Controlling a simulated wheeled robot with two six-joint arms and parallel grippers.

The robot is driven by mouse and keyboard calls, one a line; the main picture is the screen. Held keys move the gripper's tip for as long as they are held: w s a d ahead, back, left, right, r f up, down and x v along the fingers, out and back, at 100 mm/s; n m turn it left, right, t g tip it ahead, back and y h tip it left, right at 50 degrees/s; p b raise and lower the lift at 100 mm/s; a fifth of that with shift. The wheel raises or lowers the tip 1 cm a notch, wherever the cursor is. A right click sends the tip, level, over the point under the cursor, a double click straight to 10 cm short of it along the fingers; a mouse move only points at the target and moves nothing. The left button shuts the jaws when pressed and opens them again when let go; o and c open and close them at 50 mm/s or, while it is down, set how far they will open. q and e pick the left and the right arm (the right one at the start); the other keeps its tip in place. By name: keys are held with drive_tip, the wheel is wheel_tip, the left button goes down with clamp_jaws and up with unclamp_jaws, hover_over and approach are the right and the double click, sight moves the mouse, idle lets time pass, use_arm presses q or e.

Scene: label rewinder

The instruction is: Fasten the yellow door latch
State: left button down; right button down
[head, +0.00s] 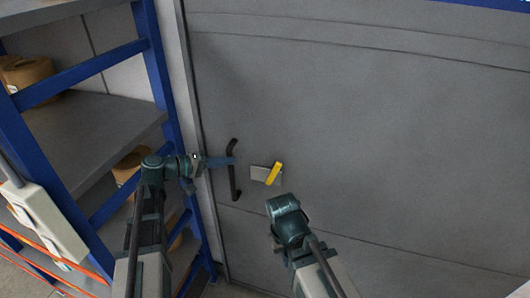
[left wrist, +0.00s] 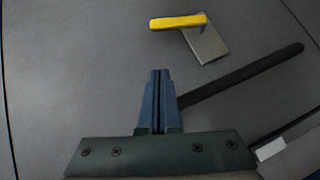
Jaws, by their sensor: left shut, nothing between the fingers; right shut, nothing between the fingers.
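The yellow latch lever (head: 274,173) is on the grey door, at the right end of a small light metal plate (head: 258,173). It stands tilted, its top leaning right. The left wrist view shows the yellow lever (left wrist: 178,21) across one end of the plate (left wrist: 208,43). A dark bar handle (head: 232,178) is left of the plate. My left gripper (head: 236,160) is shut and empty, by the handle's upper part and apart from the latch. In the left wrist view its blue fingers (left wrist: 158,72) are together. My right arm's wrist is below the latch; its fingers are hidden.
The wide grey door (head: 390,130) is flat and clear to the right of the latch. Blue-framed shelving (head: 150,60) with brown rolls (head: 27,72) stands close on the left. A pale box (head: 45,220) is at the lower left.

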use_arm(q)
drive_tip(key=shift+r, duration=0.1)
drive_tip(key=b, duration=0.4)
approach(274, 172)
drive_tip(key=w+d+r, duration=0.2)
drive_tip(key=w+d, duration=0.2)
drive_tip(key=w, duration=0.1)
drive_tip(key=shift+d+f, duration=0.3)
drive_tip(key=shift+d, duration=0.45)
